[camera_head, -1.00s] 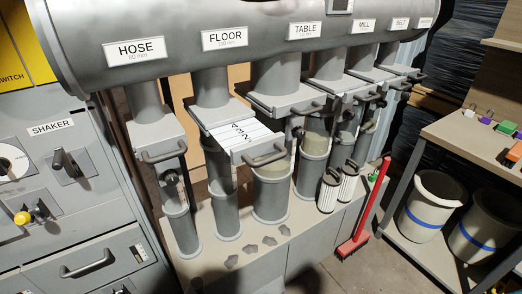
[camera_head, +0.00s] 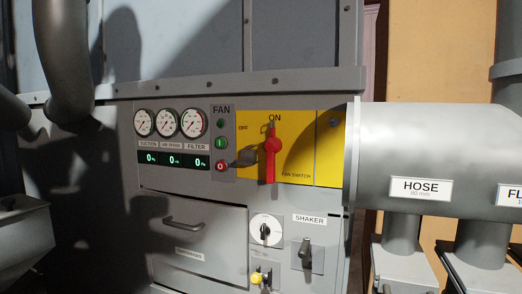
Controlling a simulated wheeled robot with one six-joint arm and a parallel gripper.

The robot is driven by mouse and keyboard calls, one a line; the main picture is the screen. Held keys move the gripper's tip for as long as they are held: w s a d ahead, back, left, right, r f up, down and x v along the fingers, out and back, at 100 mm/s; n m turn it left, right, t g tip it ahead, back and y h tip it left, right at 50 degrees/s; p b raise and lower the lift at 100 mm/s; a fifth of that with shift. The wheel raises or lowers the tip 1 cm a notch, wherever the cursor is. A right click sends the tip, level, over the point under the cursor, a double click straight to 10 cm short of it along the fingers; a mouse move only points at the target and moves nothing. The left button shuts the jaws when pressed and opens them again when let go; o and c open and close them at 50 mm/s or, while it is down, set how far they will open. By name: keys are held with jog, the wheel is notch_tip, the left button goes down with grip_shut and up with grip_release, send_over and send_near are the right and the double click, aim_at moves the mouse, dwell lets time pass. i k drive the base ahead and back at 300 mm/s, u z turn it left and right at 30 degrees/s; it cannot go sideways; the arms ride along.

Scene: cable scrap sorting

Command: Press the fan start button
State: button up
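The fan panel (camera_head: 222,108) is labelled FAN and sits left of a yellow plate on the grey cabinet. The green start button (camera_head: 220,143), marked I, is in its middle. A red button (camera_head: 221,166), marked O, is below it, and a small dark green lamp (camera_head: 221,123) is above it. The red fan switch handle (camera_head: 270,158) stands upright under the word ON on the yellow plate (camera_head: 300,135). My gripper is not in view.
Three dials (camera_head: 168,122) sit over green displays reading 0. A drawer (camera_head: 197,240), a SHAKER lever (camera_head: 306,252) and a yellow knob (camera_head: 256,279) lie below. A HOSE duct (camera_head: 430,140) is at right.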

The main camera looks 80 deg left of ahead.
aim_at(220, 142)
jog(key=u, duration=2.65)
